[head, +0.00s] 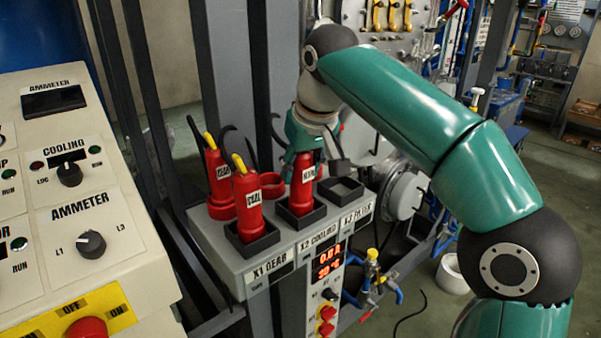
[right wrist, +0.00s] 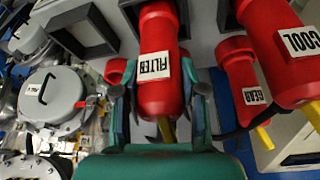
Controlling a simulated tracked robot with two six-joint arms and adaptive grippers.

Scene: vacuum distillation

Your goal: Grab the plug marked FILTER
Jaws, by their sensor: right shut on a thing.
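The red plug marked FILTER (head: 302,190) stands upright with its base in the middle black square socket, above the X2 COOLING label. My right gripper (head: 307,150) reaches it from above and behind. In the right wrist view, the FILTER plug (right wrist: 159,40) lies between the two green fingers of my right gripper (right wrist: 160,103), which are shut on its body. The red plug marked COOL (head: 248,208) stands in the front left socket; it also shows in the right wrist view (right wrist: 285,50). The red GEAR plug (head: 219,182) stands behind it. My left gripper is not in view.
The right socket (head: 341,190), by the X3 label, is empty. The grey socket box (head: 225,240) carries a lit red display. An instrument panel (head: 75,190) with knobs stands at the left. Pipes and a round-lidded vessel (head: 403,193) are at the right.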

